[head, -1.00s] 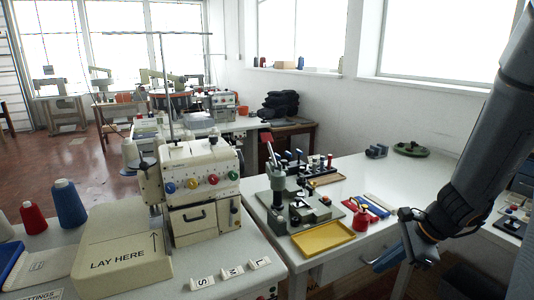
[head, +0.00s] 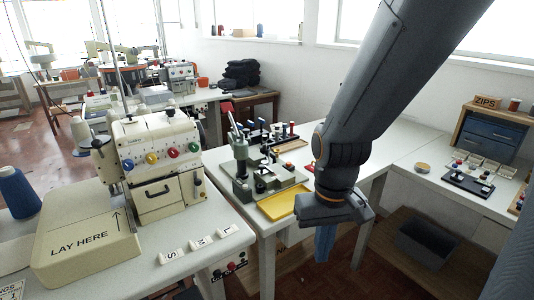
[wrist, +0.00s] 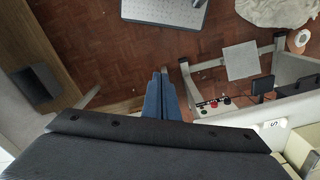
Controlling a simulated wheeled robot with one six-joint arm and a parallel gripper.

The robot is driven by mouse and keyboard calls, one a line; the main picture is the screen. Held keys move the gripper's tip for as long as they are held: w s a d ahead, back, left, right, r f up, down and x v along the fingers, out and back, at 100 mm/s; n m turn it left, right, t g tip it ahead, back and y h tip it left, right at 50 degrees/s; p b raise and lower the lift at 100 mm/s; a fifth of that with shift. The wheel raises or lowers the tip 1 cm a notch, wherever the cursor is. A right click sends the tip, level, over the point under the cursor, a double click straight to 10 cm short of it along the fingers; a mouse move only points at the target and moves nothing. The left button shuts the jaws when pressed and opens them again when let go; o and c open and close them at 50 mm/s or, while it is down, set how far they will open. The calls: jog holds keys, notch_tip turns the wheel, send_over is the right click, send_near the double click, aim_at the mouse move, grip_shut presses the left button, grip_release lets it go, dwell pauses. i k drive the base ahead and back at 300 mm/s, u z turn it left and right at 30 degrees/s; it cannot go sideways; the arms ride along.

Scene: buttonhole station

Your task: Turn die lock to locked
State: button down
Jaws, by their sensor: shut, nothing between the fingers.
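The grey-green press (head: 245,170) stands on its base plate on the white table in the head view, left of my arm. The die lock itself is too small to make out, so I cannot tell its setting. My gripper (head: 324,245) hangs in front of the table's front edge, to the right of the press and apart from it. Its blue fingers are together and empty, pointing down. In the wrist view my gripper (wrist: 160,95) is over the brick-coloured floor, and the press is not in view.
A yellow tray (head: 283,204) lies at the table's front edge. The sewing machine (head: 155,160) and the LAY HERE block (head: 85,238) fill the left table. A dark bin (head: 426,246) stands below right. A ZIPS drawer unit (head: 490,130) stands on the right table.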

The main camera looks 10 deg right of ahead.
aim_at(274, 158)
jog(key=k, duration=1.3)
jog(key=z, duration=0.6)
jog(key=i, duration=1.4)
jog(key=u, duration=0.55)
jog(key=i, duration=0.95)
jog(key=u, duration=0.1)
